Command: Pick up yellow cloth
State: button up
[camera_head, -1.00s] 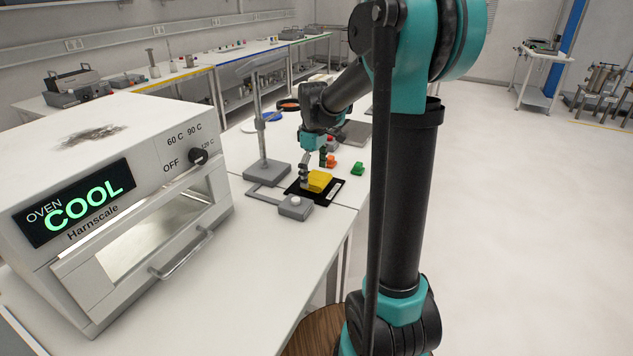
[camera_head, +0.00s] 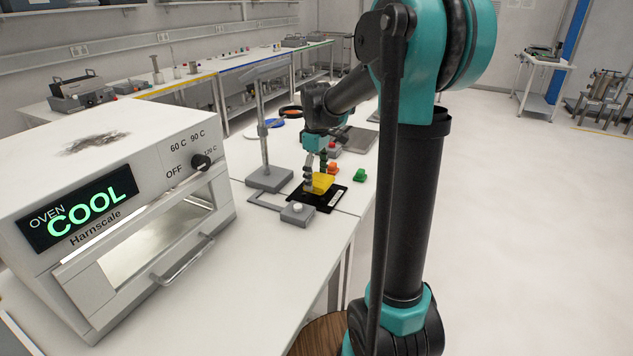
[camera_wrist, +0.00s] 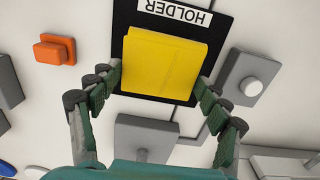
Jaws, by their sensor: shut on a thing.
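The yellow cloth (camera_head: 321,183) is a folded, block-like piece on the black holder mat (camera_head: 327,201) on the bench. In the wrist view the cloth (camera_wrist: 163,64) lies over the black mat (camera_wrist: 213,45) with its HOLDER label. My gripper (camera_head: 316,181) reaches down to the cloth. In the wrist view its two fingers (camera_wrist: 160,84) stand at the left and right sides of the cloth, closed onto its near end. I cannot tell whether the cloth is clear of the mat.
A grey button box (camera_head: 297,213) and a stand base (camera_head: 269,179) are close by. The oven (camera_head: 120,190) reads COOL at left.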

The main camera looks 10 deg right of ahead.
aim_at(316, 179)
notch_tip(316, 179, up, 18)
jog(key=shift+r, duration=0.2)
